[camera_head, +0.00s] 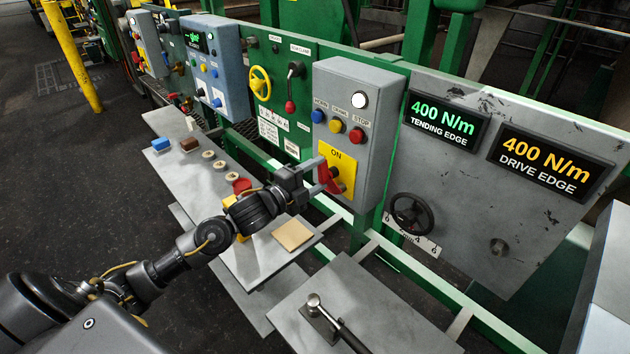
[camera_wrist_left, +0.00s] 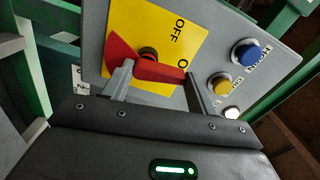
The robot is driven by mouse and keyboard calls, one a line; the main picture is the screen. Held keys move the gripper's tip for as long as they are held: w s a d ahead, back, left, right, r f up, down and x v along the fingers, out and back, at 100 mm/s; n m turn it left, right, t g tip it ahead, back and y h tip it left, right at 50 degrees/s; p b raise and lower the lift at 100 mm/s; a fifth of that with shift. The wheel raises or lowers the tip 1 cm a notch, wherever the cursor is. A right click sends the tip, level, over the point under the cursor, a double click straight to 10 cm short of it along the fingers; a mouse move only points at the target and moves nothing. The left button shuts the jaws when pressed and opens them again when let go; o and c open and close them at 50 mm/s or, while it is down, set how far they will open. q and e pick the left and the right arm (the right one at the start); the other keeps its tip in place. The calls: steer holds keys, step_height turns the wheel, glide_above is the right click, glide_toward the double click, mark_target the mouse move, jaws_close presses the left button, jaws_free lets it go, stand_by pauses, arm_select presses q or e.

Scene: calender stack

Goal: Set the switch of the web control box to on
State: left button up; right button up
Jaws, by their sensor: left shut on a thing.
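The grey control box (camera_head: 353,130) carries a yellow plate (camera_head: 341,159) with a red rotary switch (camera_head: 324,174) and the word ON at the plate's top. My left gripper (camera_head: 319,178) is shut on the red switch handle. In the left wrist view the red handle (camera_wrist_left: 158,71) spans between the two fingers of the left gripper (camera_wrist_left: 157,86), across the yellow plate (camera_wrist_left: 186,45). The word OFF shows there, with a second label partly hidden by the handle. In the head view the handle looks tilted, and the fingers partly cover it. My right gripper is not in view.
Blue, yellow and red buttons (camera_head: 338,126) and a lit white lamp (camera_head: 359,100) sit above the switch. A handwheel (camera_head: 411,213) is to the right. Below, a grey bench (camera_head: 250,264) holds small items, including a tan pad (camera_head: 293,235). A lever (camera_head: 330,318) stands in front.

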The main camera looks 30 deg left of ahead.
arm_select(q)
steer(key=shift+d+m+b, duration=0.15)
steer(key=shift+m+b, duration=0.3)
steer(key=shift+m, duration=0.45)
steer(key=o, duration=1)
steer(key=b+v, duration=0.3)
steer(key=v, duration=0.8)
